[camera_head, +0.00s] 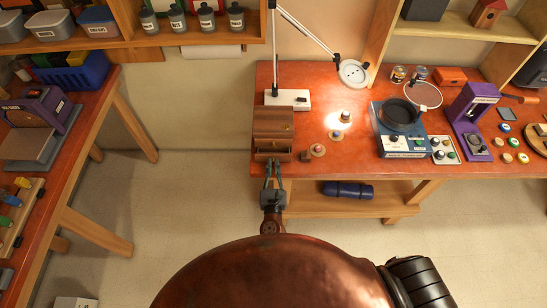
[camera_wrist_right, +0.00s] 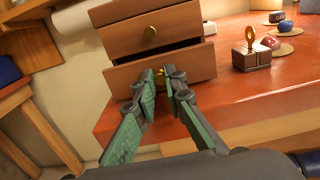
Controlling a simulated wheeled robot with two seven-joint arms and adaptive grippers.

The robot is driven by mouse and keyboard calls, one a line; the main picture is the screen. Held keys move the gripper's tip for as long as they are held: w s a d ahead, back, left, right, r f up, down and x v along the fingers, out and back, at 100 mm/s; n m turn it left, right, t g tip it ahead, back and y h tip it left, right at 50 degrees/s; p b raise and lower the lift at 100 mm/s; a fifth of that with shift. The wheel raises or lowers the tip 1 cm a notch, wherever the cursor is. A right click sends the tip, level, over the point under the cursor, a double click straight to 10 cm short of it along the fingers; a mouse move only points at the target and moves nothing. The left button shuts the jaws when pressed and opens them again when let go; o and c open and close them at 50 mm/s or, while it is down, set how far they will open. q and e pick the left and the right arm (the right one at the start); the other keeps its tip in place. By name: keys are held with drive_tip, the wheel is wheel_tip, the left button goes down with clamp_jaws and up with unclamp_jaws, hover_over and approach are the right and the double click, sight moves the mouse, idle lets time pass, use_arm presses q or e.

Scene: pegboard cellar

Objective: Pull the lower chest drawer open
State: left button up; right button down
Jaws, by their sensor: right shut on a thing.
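The small brown wooden chest (camera_head: 273,122) stands at the left end of the red-brown table. Its upper drawer (camera_wrist_right: 180,30) is shut, with a brass knob (camera_wrist_right: 150,32). The lower drawer (camera_wrist_right: 198,67) sticks out a little, with a dark gap showing above its front. My right gripper (camera_head: 273,168) is at the chest's front; in the right wrist view its green-padded fingers (camera_wrist_right: 163,80) are closed around the lower drawer's brass knob (camera_wrist_right: 160,73), which they partly hide. My left gripper is in neither view.
A small brown block with a brass ring (camera_wrist_right: 251,56) stands right of the chest, near round coasters (camera_head: 317,150). A white lamp base (camera_head: 288,99) is behind the chest. Clear floor lies in front; a blue roll (camera_head: 347,190) lies on the shelf below.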

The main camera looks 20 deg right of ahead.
drive_tip(key=v, duration=0.5)
drive_tip(key=shift+s, duration=0.25)
drive_tip(key=c, duration=2)
unclamp_jaws()
drive_tip(key=v, duration=1.2)
drive_tip(key=shift+r, duration=0.1)
